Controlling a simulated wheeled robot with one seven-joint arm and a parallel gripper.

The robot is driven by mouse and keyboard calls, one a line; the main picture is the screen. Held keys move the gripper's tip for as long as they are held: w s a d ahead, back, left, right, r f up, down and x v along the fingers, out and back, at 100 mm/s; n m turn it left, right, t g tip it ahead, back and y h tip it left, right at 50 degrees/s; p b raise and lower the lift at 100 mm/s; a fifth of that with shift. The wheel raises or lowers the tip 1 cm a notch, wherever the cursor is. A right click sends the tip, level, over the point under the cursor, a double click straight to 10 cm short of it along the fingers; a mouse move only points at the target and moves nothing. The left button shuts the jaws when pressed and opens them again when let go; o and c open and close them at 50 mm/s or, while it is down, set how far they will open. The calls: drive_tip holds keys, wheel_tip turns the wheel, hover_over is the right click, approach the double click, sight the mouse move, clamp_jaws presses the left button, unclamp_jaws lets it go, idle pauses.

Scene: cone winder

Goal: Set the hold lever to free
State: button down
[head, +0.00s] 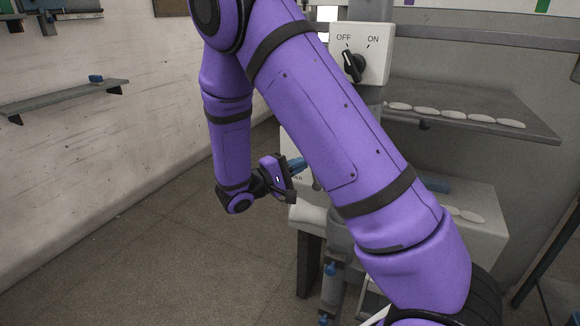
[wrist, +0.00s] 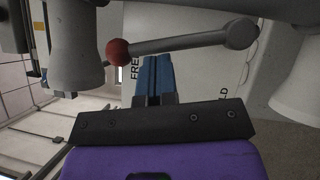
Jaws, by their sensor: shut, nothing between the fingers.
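The hold lever (wrist: 180,43) shows in the wrist view as a grey bar with a red ball knob (wrist: 117,52) at its left end and a round grey pivot at its right end. The knob appears beside the FREE lettering on the pale panel (wrist: 195,72); the end of the HOLD lettering shows lower right. My gripper (wrist: 151,62) has its blue fingers shut and empty, with the tips just below the lever bar in the picture; contact cannot be told. In the head view my gripper (head: 299,164) is at the machine's left side, and my arm hides the lever.
A box with an OFF/ON switch (head: 351,67) is above, its knob pointing toward OFF. A grey shelf (head: 480,115) carries several pale pieces at the right. Grey cylindrical parts (wrist: 75,45) flank the lever in the wrist view. Floor at the left is clear.

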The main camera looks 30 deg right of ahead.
idle(0.3)
drive_tip(key=shift+s+d+r+m+y, duration=0.4)
drive_tip(key=shift+s+d+m, duration=0.15)
drive_tip(key=shift+s+m, duration=0.15)
drive_tip(key=shift+w, duration=0.1)
drive_tip(key=w+a+f, duration=0.1)
drive_tip(key=w+a, duration=0.1)
drive_tip(key=a, duration=1.1)
drive_tip(key=shift+w, duration=0.35)
